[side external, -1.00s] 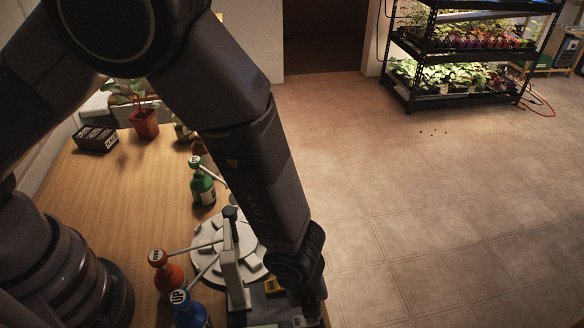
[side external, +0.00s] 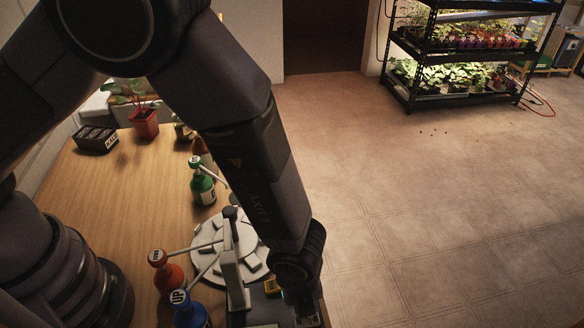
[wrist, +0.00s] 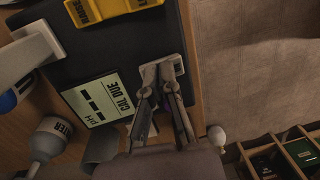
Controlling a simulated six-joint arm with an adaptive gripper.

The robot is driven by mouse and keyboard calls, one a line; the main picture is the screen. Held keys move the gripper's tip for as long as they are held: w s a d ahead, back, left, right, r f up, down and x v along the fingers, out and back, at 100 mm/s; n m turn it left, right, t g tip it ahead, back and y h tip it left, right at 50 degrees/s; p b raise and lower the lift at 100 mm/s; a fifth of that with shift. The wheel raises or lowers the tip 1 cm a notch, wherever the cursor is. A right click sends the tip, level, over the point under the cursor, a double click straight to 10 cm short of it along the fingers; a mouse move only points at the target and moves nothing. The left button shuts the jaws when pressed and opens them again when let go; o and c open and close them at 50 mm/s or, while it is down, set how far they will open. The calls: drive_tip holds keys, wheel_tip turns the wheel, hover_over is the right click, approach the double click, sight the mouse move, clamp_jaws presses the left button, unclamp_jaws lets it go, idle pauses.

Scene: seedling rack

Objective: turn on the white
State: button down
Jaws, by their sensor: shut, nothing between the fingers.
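My gripper (wrist: 162,88) is shut and empty in the wrist view. In the side view my gripper (side external: 309,318) is at the bottom edge, mostly hidden by my wrist. A white round stand (side external: 206,237) with an upright post is to its left. I cannot tell which white thing the task names.
Red (side external: 168,276), blue (side external: 190,312) and green (side external: 202,186) bottles stand around the white stand. A yellow block (wrist: 98,10) lies on the dark mat (wrist: 120,48). A wooden divided box (wrist: 283,154) and a white knob (wrist: 217,135) are right of my gripper.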

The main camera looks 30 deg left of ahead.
drive_tip(key=shift+r, duration=0.1)
wheel_tip(320, 180, up, 14)
drive_tip(key=w+d, duration=0.1)
drive_tip(key=shift+w+d, duration=0.3)
idle(0.3)
drive_tip(key=w+a+r+n+t, duration=0.1)
drive_tip(key=w+a+r+n, duration=0.1)
drive_tip(key=a+r+n, duration=0.65)
drive_tip(key=w+a+r+n+t, duration=0.1)
drive_tip(key=a+r+n, duration=0.4)
drive_tip(key=a+r, duration=0.65)
drive_tip(key=s+a+n+t, duration=0.1)
drive_tip(key=s+a+n, duration=0.5)
drive_tip(key=a, duration=0.2)
drive_tip(key=s+a+r+n+t, duration=0.1)
drive_tip(key=s+a+n, duration=0.5)
drive_tip(key=a+n, duration=0.1)
drive_tip(key=shift+s+a+r+t, duration=0.2)
drive_tip(key=shift+s+a+t, duration=0.15)
drive_tip(key=shift+a, duration=0.5)
